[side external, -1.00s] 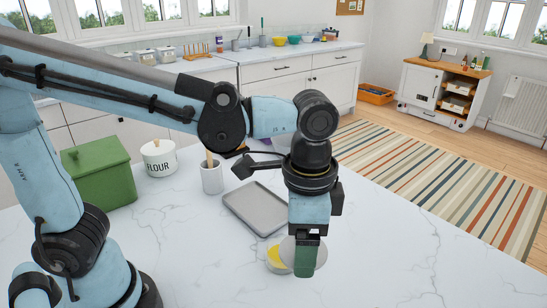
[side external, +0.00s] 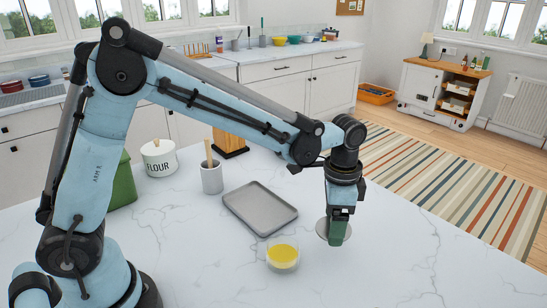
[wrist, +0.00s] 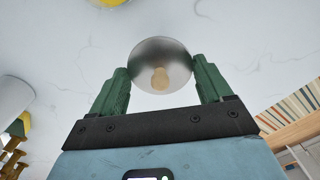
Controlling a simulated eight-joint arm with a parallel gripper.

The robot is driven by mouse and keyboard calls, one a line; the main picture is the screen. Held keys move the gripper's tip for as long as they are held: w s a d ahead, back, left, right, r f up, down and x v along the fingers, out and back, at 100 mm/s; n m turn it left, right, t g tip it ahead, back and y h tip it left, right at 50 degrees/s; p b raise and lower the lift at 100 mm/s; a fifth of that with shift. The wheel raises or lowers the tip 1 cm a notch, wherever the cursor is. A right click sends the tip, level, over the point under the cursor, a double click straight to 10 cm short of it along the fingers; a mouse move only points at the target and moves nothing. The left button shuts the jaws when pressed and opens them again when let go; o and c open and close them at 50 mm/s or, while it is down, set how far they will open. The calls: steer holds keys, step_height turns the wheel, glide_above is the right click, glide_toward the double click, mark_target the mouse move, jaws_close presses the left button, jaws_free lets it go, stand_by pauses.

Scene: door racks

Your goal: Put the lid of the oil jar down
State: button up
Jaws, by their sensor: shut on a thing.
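The oil jar (side external: 283,255) is a low, clear glass jar with yellow oil. It stands uncovered on the white marble worktop, and a bit of yellow shows at the top edge of the wrist view (wrist: 110,2). My gripper (side external: 337,240) is to the right of the jar and apart from it. Its green fingers are shut on the lid (wrist: 160,58), a round grey disc with a small pale knob. The lid also shows behind the fingers in the side view (side external: 321,230). I cannot tell whether the lid touches the worktop.
A grey tray (side external: 260,207) lies behind the jar, left of my gripper. A grey pot (side external: 212,180) with a wooden utensil, a white flour canister (side external: 159,158) and a green box (side external: 122,185) stand farther left. The worktop right and front of the gripper is clear.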

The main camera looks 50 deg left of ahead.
steer(key=shift+w+a+f, duration=0.95)
steer(key=shift+w+a, duration=0.15)
steer(key=shift+a, duration=0.05)
steer(key=shift+f, duration=2.05)
steer(key=shift+f, duration=0.1)
steer(key=o, duration=0.9)
steer(key=shift+o, duration=0.2)
